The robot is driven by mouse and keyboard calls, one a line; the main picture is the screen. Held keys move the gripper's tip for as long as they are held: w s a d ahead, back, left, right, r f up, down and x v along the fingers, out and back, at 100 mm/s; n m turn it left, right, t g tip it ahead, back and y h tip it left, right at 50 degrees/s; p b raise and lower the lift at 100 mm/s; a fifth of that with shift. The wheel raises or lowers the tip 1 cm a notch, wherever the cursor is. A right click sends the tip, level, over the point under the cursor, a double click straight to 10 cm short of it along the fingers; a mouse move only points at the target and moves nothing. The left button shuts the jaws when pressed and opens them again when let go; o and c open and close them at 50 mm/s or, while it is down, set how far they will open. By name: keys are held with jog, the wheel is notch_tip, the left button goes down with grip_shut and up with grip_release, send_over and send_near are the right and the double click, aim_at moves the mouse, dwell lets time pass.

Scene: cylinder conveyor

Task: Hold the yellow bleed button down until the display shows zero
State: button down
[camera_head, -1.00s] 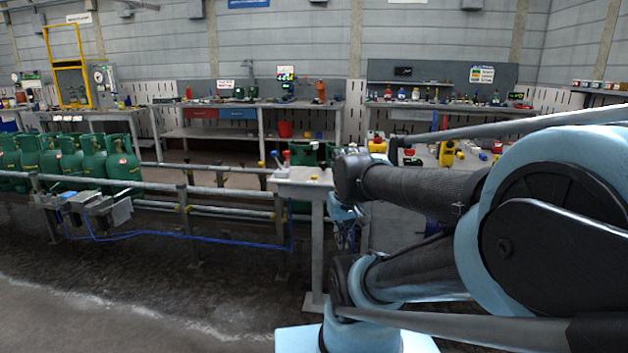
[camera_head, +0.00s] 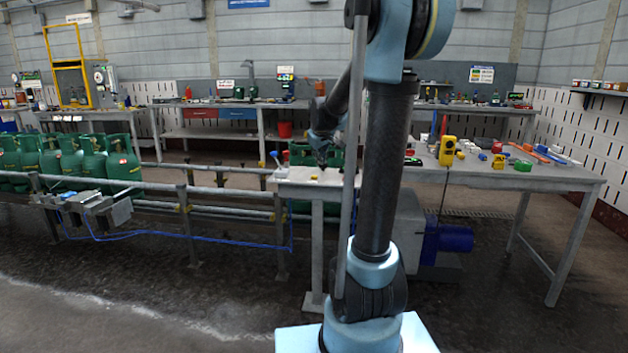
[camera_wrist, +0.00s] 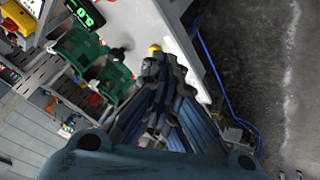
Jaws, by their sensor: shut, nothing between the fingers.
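The yellow bleed button (camera_wrist: 154,48) shows in the wrist view as a small yellow cap at the edge of the pale stand top (camera_wrist: 172,22). My gripper (camera_wrist: 154,68) is shut and empty, its tips right beside the button in that view; I cannot tell if they touch it. In the head view my gripper (camera_head: 321,160) points down just over the small grey stand (camera_head: 312,187). The display (camera_wrist: 84,12) is black with green digits, tilted and too small to read surely, at the top left of the wrist view.
Green gas cylinders (camera_head: 92,160) line the conveyor on the left, and others (camera_wrist: 78,48) stand close to my gripper. A blue-handled lever (camera_head: 275,158) rises at the stand's left. A workbench (camera_head: 560,180) with a yellow pendant (camera_head: 447,152) stands at right.

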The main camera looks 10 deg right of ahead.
jog(key=n+t, duration=0.2)
send_over(314, 177)
jog(key=w, duration=0.1)
jog(key=shift+w+a, duration=0.2)
jog(key=shift+a, duration=0.15)
jog(key=shift+f, duration=0.15)
jog(key=shift+f, duration=4.3)
